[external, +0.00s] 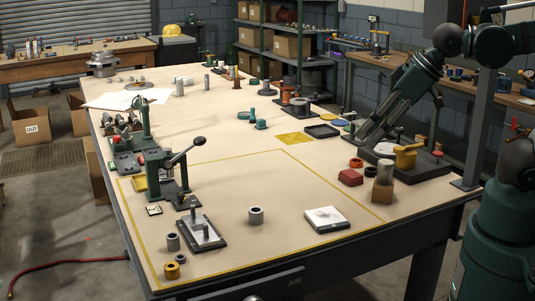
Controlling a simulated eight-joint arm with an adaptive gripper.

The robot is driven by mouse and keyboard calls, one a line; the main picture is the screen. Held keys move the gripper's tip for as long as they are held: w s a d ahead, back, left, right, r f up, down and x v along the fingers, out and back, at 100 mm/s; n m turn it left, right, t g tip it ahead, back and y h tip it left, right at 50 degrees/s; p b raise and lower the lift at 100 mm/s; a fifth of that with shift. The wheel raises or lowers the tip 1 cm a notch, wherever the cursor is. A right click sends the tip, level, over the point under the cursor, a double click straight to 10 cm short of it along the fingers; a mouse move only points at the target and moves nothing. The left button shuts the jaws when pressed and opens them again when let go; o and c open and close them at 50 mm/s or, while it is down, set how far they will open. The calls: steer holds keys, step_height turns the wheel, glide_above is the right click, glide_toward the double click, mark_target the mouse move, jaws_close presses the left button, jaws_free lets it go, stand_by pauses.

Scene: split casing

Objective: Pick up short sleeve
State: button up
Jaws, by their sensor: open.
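A short grey hollow cylinder (256,215), which looks like the short sleeve, stands upright by itself inside the yellow-outlined area of the table. A similar grey cylinder (173,242) stands at the front left beside a dark plate with upright pins (203,232); which of the two is the short sleeve I cannot tell for sure. My gripper (372,137) is open and appears empty. It hangs at the right, behind and well away from both cylinders, tilted down to the left.
A pale block on a dark base (327,219) lies right of the middle cylinder. A lever press (177,170) stands at left. A red block (351,177), a brown block with a grey cylinder (383,187) and a yellow-handled item (406,156) are near my gripper. The outlined area's middle is mostly clear.

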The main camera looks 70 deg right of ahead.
steer(key=m+g+b, duration=0.2)
steer(key=m+g, duration=0.5)
steer(key=m, duration=1)
glide_above(256, 216)
steer(key=d, duration=0.2)
step_height(256, 216, down, 26)
steer(key=shift+w+a+r, duration=0.1)
steer(key=shift+w+r, duration=0.1)
steer(key=shift+w, duration=0.2)
steer(key=shift+f, duration=0.1)
steer(key=shift+f, duration=1.15)
